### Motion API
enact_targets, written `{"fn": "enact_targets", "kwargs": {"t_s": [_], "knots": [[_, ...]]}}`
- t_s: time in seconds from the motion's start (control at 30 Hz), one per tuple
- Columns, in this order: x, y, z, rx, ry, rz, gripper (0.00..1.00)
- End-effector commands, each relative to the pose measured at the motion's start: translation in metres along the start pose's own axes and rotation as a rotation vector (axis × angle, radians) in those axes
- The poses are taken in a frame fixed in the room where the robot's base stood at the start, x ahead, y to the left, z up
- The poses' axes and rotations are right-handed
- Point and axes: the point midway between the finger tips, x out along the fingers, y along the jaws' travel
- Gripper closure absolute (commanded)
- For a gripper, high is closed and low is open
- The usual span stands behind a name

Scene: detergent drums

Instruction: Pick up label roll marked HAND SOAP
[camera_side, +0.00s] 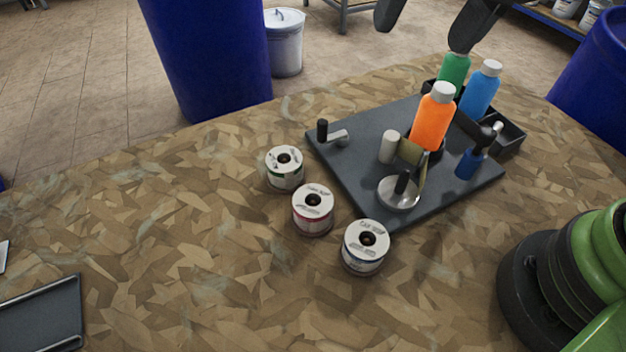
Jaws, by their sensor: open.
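Three white label rolls with dark centre holes stand upright on the table. One has a green band (285,180), the middle one a red band (313,223), and the nearest a blue band (363,262). Their top lettering is too small and blurred to read surely, so I cannot tell which is marked HAND SOAP. My gripper (428,32) shows only as two dark fingers at the top edge, spread apart, with nothing seen between them. It is above and behind the rolls, near the bottles, and its upper part is out of frame.
A dark plate (350,165) behind the rolls carries a labelling fixture and an orange bottle (434,120). Green (453,70) and blue (480,90) bottles stand in a black rack. A dark tray (40,318) lies at front left. The table's left and front middle are clear.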

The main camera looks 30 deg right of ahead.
Motion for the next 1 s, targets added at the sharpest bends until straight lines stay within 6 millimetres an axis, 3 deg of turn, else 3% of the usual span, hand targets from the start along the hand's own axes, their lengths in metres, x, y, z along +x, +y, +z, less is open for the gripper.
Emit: {"fn": "enact_targets", "kwargs": {"t_s": [0.03,0.2,0.4,1.0], "knots": [[0.022,-0.014,0.003,-0.002,-0.033,0.036,0.24],[0.088,-0.048,0.02,0.017,-0.094,0.143,0.24],[0.149,-0.065,0.047,0.032,-0.119,0.237,0.24],[0.219,-0.053,0.064,0.04,-0.124,0.27,0.24]]}}
